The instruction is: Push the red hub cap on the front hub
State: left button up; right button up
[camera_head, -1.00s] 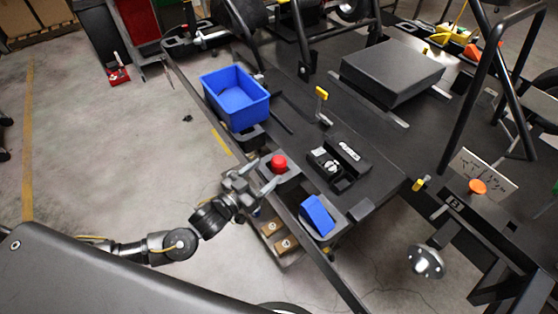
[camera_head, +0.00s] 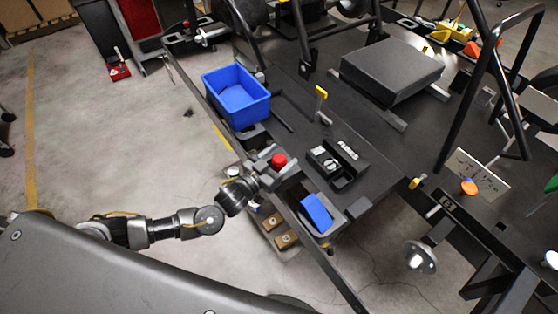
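The red hub cap (camera_head: 279,160) sits in a dark holder on the edge of the kart stand. My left gripper (camera_head: 276,171) is right at it, with its fingers low around or beside the cap. Whether they touch or grip the cap is too small to tell. A round silvery hub (camera_head: 420,257) with a flat face shows at the lower right, below the frame, with no red cap on it. My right gripper is out of view.
A blue bin (camera_head: 238,97) and a tilted blue block (camera_head: 317,212) flank the cap's holder. A black tray (camera_head: 338,163) lies behind it.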

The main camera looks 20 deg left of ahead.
pick_arm(q)
jog(key=c, duration=0.9)
jog(key=shift+c, duration=0.3)
jog(key=shift+r, duration=0.1)
